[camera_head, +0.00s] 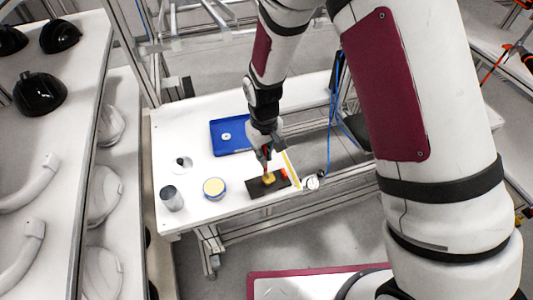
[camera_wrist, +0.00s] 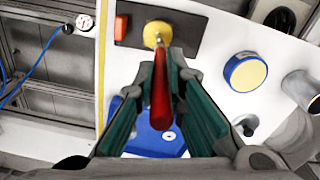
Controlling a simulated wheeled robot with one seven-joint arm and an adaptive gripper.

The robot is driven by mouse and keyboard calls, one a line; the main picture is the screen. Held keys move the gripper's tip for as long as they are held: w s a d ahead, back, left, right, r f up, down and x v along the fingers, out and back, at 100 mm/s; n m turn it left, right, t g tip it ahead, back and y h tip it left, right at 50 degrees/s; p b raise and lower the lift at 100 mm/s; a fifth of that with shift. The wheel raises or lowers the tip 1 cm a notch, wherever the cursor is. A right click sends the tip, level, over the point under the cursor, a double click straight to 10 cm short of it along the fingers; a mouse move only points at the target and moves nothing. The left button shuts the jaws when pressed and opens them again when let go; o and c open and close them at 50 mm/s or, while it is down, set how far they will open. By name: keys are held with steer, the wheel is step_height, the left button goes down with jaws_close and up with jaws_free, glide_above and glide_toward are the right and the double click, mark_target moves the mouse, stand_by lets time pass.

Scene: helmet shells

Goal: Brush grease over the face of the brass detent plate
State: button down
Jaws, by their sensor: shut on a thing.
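My gripper (camera_head: 266,160) is shut on a brush by its red handle, which also shows between the green-lined fingers in the wrist view (camera_wrist: 160,95). The brass detent plate (camera_head: 269,179) is a small yellow piece on a dark board (camera_head: 256,190) near the table's front edge. In the wrist view the handle's far end meets the yellow brass piece (camera_wrist: 157,33). The bristles are hidden or too small to make out, so contact cannot be told. A round tin with a pale yellow top and blue rim (camera_head: 214,188), apparently the grease, stands left of the board.
An orange block (camera_head: 285,173) sits at the board's right end. A blue tray (camera_head: 231,149) lies behind. A grey metal cup (camera_head: 172,199) and a small dark-and-white piece (camera_head: 183,163) stand left. A gauge (camera_head: 312,183) with a blue hose is beyond the right edge.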

steer(key=shift+s+a, duration=0.1)
steer(key=shift+s, duration=0.05)
steer(key=shift+s+a, duration=0.15)
steer(key=shift+s, duration=0.15)
steer(key=shift+s+p, duration=0.45)
steer(key=shift+p, duration=0.05)
steer(key=shift+s+d, duration=0.2)
steer(key=shift+d, duration=0.1)
steer(key=shift+d+p, duration=0.3)
steer(key=shift+d, duration=0.05)
steer(key=shift+d, duration=0.3)
